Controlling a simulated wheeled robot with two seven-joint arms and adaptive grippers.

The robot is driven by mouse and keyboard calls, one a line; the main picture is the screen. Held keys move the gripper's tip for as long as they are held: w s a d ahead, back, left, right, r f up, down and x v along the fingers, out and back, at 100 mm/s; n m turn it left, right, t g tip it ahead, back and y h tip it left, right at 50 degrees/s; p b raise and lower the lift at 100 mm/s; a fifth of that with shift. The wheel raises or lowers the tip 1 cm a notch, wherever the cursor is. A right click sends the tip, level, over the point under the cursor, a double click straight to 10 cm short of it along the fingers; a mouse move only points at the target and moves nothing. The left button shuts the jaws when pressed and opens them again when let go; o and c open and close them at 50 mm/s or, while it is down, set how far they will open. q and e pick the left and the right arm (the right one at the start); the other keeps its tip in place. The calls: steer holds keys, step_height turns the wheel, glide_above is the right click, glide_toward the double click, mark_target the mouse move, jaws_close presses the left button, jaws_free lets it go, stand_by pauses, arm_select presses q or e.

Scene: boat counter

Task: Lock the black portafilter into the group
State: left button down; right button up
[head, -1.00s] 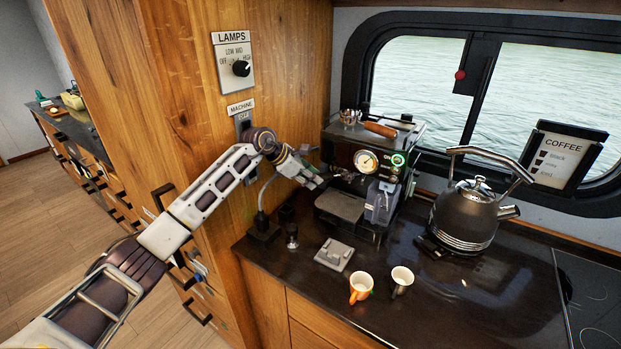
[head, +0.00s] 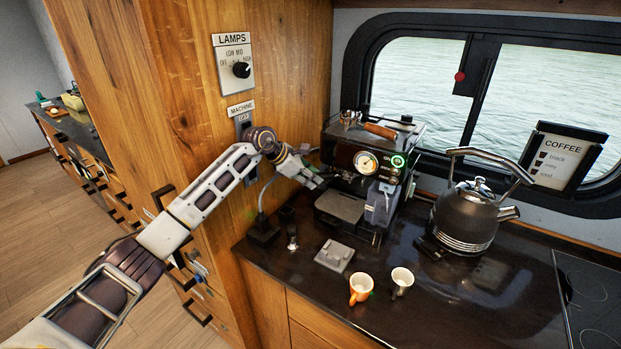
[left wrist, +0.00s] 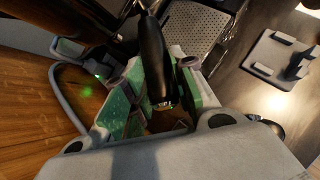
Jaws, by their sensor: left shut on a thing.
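The black portafilter shows in the left wrist view as a black handle (left wrist: 154,62) between the green finger pads. My left gripper (head: 316,182) is shut on this handle; it also shows in the left wrist view (left wrist: 160,100). The gripper is at the left front of the coffee machine (head: 340,155), beside its group area (head: 352,178). The portafilter's head is hidden, so I cannot tell how it sits in the group. My right gripper is not in view.
The drip tray (head: 340,206) and a grey grinder-like block (head: 381,203) are under the machine's front. A grey stand (head: 334,255), an orange cup (head: 360,288) and a white cup (head: 402,279) stand in front. A kettle (head: 468,215) is right. The wooden wall (head: 190,90) is close left.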

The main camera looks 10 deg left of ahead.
arm_select(q)
steer(key=shift+r, duration=0.25)
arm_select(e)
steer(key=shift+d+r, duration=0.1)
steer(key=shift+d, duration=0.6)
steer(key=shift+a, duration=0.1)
arm_select(q)
steer(key=shift+s, duration=0.1)
steer(key=shift+s+d+n, duration=0.2)
steer(key=shift+s+n, duration=0.05)
steer(key=shift+n, duration=0.05)
steer(key=shift+s+d+n+t+y, duration=0.2)
steer(key=shift+s+n+t+y, duration=0.1)
steer(key=shift+n+t, duration=0.1)
